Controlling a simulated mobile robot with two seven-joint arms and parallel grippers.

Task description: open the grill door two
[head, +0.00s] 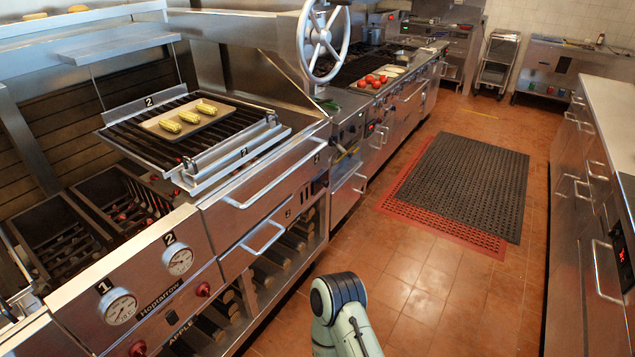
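The char grill stands on the left, with a steel front. Its right-hand section has an upper front panel marked 2 (260,192) with a long bar handle (278,178). Below it is a narrower front, also marked 2, with a second bar handle (264,236). Both fronts look closed. I cannot tell which one is door two. A pale arm link of mine shows at the bottom centre, apart from the grill. Neither of my grippers is in view.
A raised grate (140,152) holds a tray of corn cobs (188,120). A handwheel (323,40) rises behind the grill. Tomatoes (374,80) sit on the counter beyond. Black and red mats (460,185) lie on the tiled floor. A counter (612,120) lines the right; the aisle is clear.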

